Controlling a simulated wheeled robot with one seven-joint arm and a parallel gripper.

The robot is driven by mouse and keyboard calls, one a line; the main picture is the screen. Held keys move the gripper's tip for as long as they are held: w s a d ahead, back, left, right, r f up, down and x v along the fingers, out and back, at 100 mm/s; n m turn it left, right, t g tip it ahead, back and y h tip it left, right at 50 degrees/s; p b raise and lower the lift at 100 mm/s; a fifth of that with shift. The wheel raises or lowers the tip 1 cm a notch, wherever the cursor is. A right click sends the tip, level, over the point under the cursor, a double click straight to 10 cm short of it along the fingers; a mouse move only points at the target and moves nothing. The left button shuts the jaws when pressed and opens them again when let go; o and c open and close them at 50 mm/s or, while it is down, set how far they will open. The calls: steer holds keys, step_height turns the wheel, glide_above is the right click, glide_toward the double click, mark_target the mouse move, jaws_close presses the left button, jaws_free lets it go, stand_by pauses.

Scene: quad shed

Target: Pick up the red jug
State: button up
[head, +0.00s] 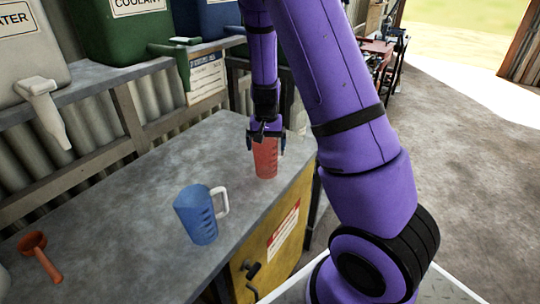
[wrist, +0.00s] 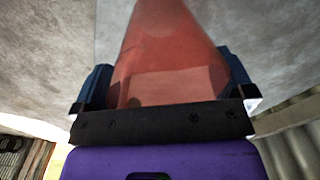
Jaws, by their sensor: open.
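The red jug (head: 265,160) stands upright on the grey bench top near its far right end in the head view. My gripper (head: 266,140) is above it and pointing down, with its fingers at either side of the jug's upper part. In the wrist view the red jug (wrist: 170,55) fills the middle, between the two blue-black fingers of my gripper (wrist: 168,88). The fingers are open, and whether either touches the jug I cannot tell. The jug's rim is hidden behind my gripper, and its handle is not clearly seen.
A blue jug (head: 197,214) with a white handle stands nearer on the bench (head: 140,225). A red-orange scoop (head: 40,256) lies at the left. Containers with spouts, one white (head: 30,50) and one green (head: 125,35), stand on a shelf above. A yellow cabinet (head: 275,235) is below the bench.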

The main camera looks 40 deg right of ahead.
steer(key=shift+f, duration=0.35)
steer(key=shift+c, duration=0.5)
steer(key=c, duration=0.8)
steer(key=shift+o, duration=0.2)
